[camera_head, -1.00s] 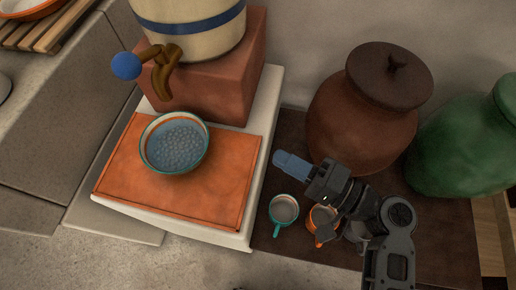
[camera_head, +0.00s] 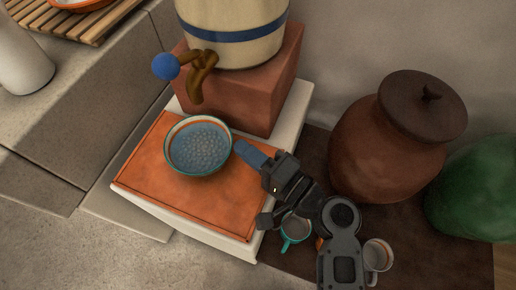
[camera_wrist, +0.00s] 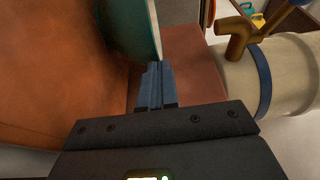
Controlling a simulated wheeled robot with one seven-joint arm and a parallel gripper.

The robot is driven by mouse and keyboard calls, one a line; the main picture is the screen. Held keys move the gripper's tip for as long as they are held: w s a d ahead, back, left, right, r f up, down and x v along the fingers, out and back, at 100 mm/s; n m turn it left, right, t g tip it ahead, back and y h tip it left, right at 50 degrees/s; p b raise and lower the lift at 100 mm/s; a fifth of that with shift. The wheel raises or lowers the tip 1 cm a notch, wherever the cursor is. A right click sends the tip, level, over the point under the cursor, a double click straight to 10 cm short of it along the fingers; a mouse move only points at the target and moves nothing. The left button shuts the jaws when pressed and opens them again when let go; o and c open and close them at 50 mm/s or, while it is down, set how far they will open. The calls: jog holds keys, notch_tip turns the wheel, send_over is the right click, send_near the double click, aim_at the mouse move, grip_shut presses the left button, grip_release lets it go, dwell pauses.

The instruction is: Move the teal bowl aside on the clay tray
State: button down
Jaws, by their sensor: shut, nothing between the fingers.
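The teal bowl (camera_head: 199,146), with a teal outside, an orange-brown rim line and a bluish dotted inside, stands upright on the orange clay tray (camera_head: 180,198), towards its back. My gripper (camera_head: 243,149) is shut and empty, its blue fingertips at the right side of the bowl's rim. In the wrist view the shut fingers (camera_wrist: 155,85) point at the edge of the bowl (camera_wrist: 134,25), very close to it; I cannot tell whether they touch. The clay tray (camera_wrist: 50,80) fills the left of that view.
A cream dispenser with a blue band (camera_head: 235,30) and a brown tap with a blue knob (camera_head: 166,66) stands on a red block (camera_head: 255,95) behind the tray. A teal mug (camera_head: 295,229), a pale mug (camera_head: 377,256) and a brown lidded jar (camera_head: 385,150) stand at right.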

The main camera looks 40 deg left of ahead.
jog(key=b, duration=0.2)
send_over(196, 169)
jog(key=shift+a, duration=0.1)
dwell(0.5)
